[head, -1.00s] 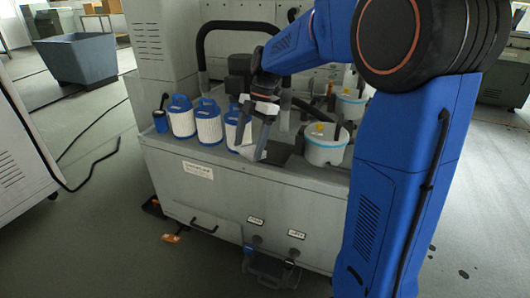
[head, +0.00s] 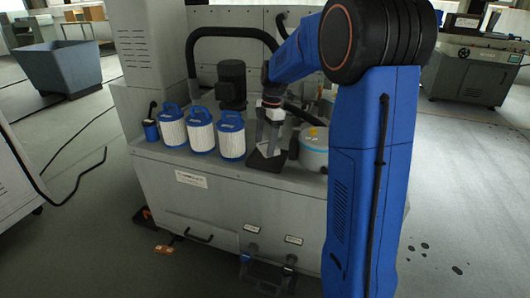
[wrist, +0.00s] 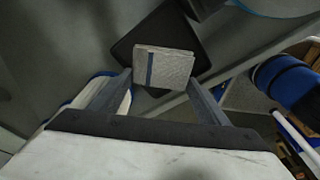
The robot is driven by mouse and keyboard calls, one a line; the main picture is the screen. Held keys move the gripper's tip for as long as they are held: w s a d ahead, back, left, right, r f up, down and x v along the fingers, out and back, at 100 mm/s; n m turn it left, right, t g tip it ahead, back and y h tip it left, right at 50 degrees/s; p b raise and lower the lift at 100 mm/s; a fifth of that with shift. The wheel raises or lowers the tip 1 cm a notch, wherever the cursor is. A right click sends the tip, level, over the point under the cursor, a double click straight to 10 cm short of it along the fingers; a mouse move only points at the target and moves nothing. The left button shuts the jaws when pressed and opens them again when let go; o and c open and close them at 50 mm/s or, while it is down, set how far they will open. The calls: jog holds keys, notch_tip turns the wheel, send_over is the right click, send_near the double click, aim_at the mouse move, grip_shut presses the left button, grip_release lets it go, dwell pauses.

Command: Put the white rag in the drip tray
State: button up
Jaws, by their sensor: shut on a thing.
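The white rag (wrist: 168,66) is a folded pale cloth with a blue stripe, held between the fingertips of my gripper (wrist: 158,78). In the head view the rag (head: 266,147) hangs low under my gripper (head: 268,140). A dark, flat, square tray (head: 262,163), which looks like the drip tray, lies on the grey machine's top just below. In the wrist view the tray (wrist: 133,45) spreads behind the rag, which overlaps its middle. I cannot tell whether the rag touches the tray.
Three white filter cartridges with blue handles (head: 202,132) stand in a row left of the tray. A white tub with a blue band (head: 313,152) stands close on its right. A dark motor (head: 232,85) and a black hose (head: 195,45) are behind.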

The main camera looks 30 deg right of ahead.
aim_at(266, 146)
jog(key=shift+f, duration=1.9)
jog(key=o, duration=1.3)
jog(key=shift+f, duration=0.1)
